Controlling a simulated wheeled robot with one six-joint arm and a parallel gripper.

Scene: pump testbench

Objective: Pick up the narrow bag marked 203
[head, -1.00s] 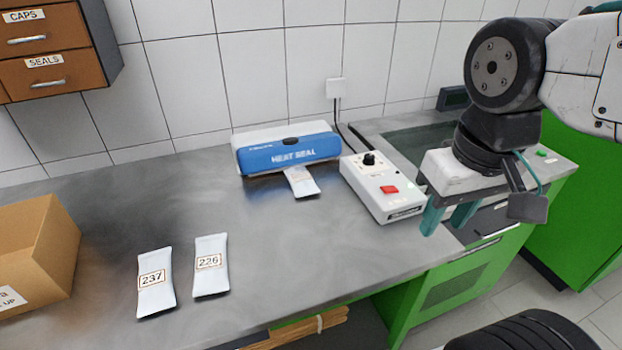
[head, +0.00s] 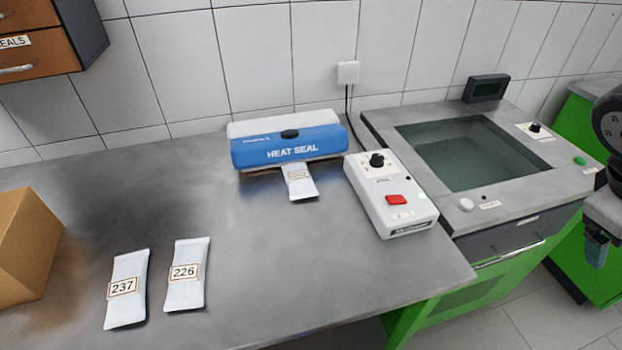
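A small narrow white bag (head: 299,182) lies at the front of the blue heat sealer (head: 290,152), with its back end under the sealer. Its label is too small to read. Two other white bags lie flat on the bench at the front left, one marked 237 (head: 125,305) and one marked 226 (head: 186,292). No bag readably marked 203 shows. My gripper (head: 597,250) is at the far right edge, partly cut off, well away from all the bags. Its finger opening cannot be made out.
A white control box (head: 396,212) with a red button stands right of the sealer, with a cable behind it. A glass-topped unit (head: 462,150) adjoins the bench. A cardboard box (head: 24,245) stands at the left. The bench middle (head: 260,260) is clear.

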